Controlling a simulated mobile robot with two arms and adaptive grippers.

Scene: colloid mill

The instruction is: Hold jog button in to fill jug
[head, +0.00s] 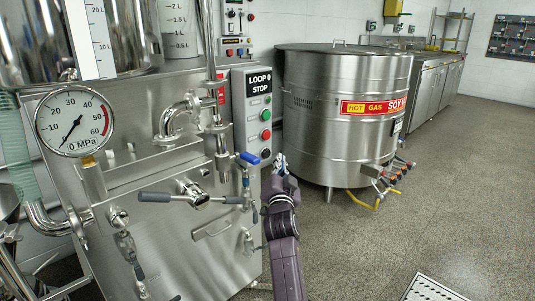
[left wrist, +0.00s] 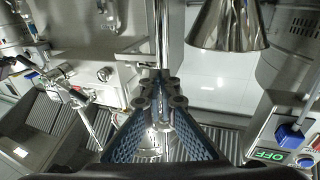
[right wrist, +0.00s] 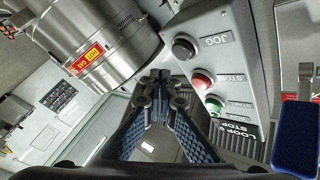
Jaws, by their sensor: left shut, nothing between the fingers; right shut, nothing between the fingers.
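The grey control box (head: 239,120) has a column of buttons and a "LOOP 0 STOP" label. Its lowest black button (head: 265,153) is the jog button; it shows as a black button (right wrist: 183,48) marked JOG in the right wrist view. My right gripper (head: 280,163) is shut and empty, just right of the jog button in the head view. In the right wrist view its fingertips (right wrist: 160,88) appear apart from the button. My left gripper (left wrist: 160,102) is shut and empty. A clear container with litre marks (head: 181,30), perhaps the jug, is cut off at the top.
A blue valve handle (head: 249,158) sticks out close to my right gripper. Pipes and a pressure gauge (head: 75,120) crowd the machine front. A large steel kettle (head: 340,115) stands behind to the right. The floor (head: 400,220) at the right is mostly clear.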

